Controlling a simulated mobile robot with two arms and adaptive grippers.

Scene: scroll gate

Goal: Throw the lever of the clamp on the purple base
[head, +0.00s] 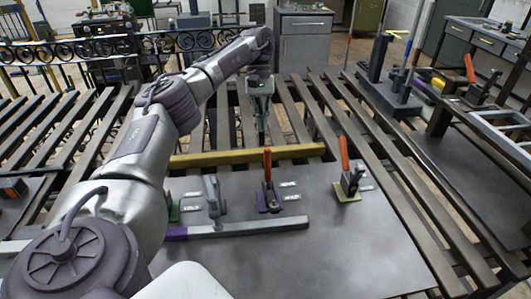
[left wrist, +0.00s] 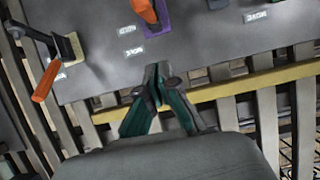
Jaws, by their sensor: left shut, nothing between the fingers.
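The clamp on the purple base (head: 269,204) stands in the middle of the grey plate. Its orange-red lever (head: 267,163) points up. In the left wrist view the purple base (left wrist: 158,20) and the orange lever (left wrist: 145,10) show at the top edge, partly cut off. My right gripper is not in view.
A clamp on an olive base (head: 347,192) with an orange lever stands to the right. A grey-levered clamp (head: 213,197) and a green base (head: 174,211) are to the left. A yellow bar (head: 245,155) runs along the back edge; a grey bar (head: 250,229) lies in front.

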